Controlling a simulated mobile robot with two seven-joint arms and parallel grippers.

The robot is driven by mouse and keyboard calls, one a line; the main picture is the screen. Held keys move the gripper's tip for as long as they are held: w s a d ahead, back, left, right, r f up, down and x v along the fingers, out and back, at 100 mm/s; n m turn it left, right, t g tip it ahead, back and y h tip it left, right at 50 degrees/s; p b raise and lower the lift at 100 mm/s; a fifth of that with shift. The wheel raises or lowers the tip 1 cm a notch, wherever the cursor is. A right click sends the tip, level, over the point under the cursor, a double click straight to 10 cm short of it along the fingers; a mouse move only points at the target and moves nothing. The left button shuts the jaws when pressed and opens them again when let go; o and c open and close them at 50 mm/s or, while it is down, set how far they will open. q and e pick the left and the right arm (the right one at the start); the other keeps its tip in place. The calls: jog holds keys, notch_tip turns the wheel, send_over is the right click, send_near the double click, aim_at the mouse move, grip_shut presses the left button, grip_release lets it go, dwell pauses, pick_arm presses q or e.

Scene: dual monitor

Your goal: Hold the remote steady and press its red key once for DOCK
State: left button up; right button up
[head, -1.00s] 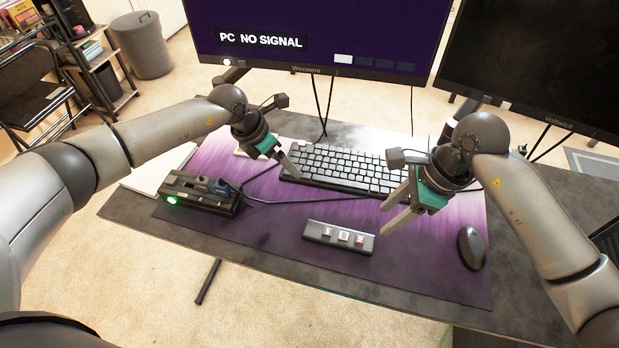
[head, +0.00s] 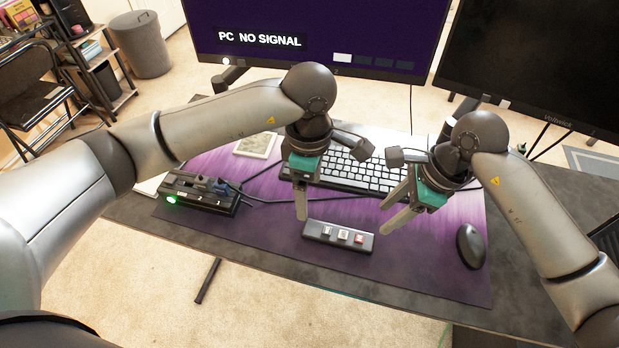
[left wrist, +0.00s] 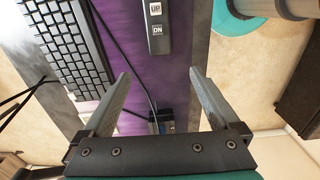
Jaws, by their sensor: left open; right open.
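The remote (head: 316,232) is a dark bar lying on the purple mat near the table's front edge. It has two pale keys and a red key (head: 360,239) at its right end. In the left wrist view part of the remote (left wrist: 156,50) shows keys marked UP and DN; its red key is out of frame. My left gripper (head: 301,208) is open and empty, close behind the remote's left end, apart from it as far as I can tell. My right gripper (head: 390,216) is open and empty, up and right of the red key.
A black dock box (head: 196,194) with a green light and cables sits left on the mat (head: 260,240). A keyboard (head: 365,176) lies behind the grippers, a mouse (head: 470,246) at right. The left monitor (head: 320,25) reads PC NO SIGNAL; the right monitor (head: 540,60) is dark.

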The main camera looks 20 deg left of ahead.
aim_at(310, 227)
pick_arm(q)
notch_tip(310, 227, down, 13)
jog(key=shift+r, duration=0.2)
dwell(0.3)
jog(key=c, duration=1.5)
grip_shut()
pick_arm(e)
grip_shut()
dwell(0.5)
